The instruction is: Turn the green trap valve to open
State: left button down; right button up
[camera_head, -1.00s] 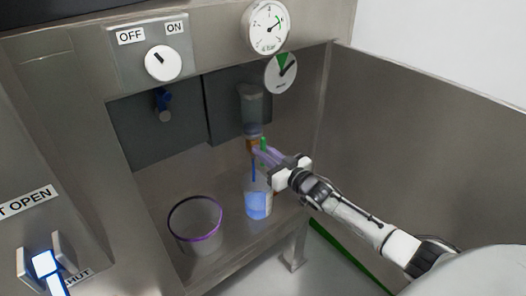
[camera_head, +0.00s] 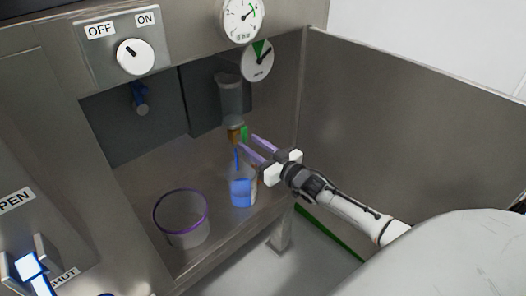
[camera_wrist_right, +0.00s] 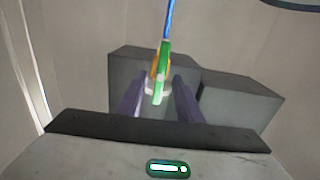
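The green trap valve handle (camera_head: 244,132) sits under the clear sight-glass trap (camera_head: 230,100), by an amber-brown fitting and above a bottle of blue liquid (camera_head: 242,190). In the right wrist view the green handle (camera_wrist_right: 162,66) stands nearly upright between my finger tips, with gaps on both sides. My right gripper (camera_head: 250,144) has its two purple fingers spread apart, pointing at the valve. It also shows open in the wrist view (camera_wrist_right: 159,85) and holds nothing. Whether the valve is open or shut I cannot tell. My left gripper is not in view.
A purple-rimmed clear bucket (camera_head: 181,218) stands left of the bottle. A white OFF/ON knob (camera_head: 136,57) and two round gauges (camera_head: 243,18) are above. A steel side wall (camera_head: 400,130) bounds the right.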

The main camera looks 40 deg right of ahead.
jog(key=s, duration=0.6)
jog(key=shift+s+d+p, duration=0.25)
jog(key=shift+s+p, duration=0.15)
jog(key=shift+r, duration=0.1)
